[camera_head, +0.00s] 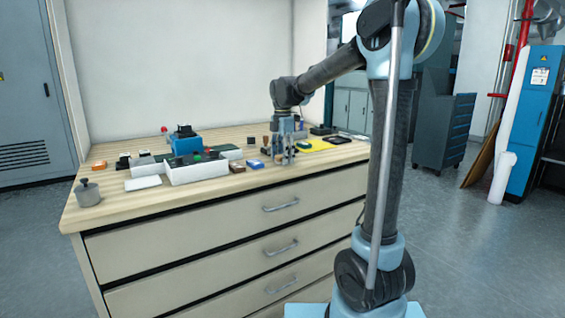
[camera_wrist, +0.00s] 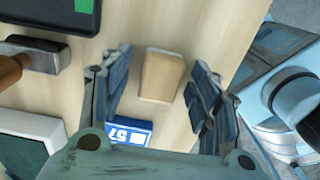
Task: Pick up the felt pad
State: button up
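My gripper (camera_wrist: 155,85) is open and empty, pointing down at the wooden bench top. In the wrist view a small tan block (camera_wrist: 161,74) with rounded edges lies between and beyond the fingertips, apart from both. It may be the felt pad, but I cannot tell its material. In the head view my gripper (camera_head: 283,158) is low over the front right part of the bench, and the tan block cannot be made out there.
A blue and white box (camera_wrist: 130,132) lies close to the left finger. A wooden-handled tool (camera_wrist: 30,55) and a dark, green-topped item (camera_wrist: 45,12) lie left.

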jog(key=c, duration=1)
notch_tip(320, 180, up, 10)
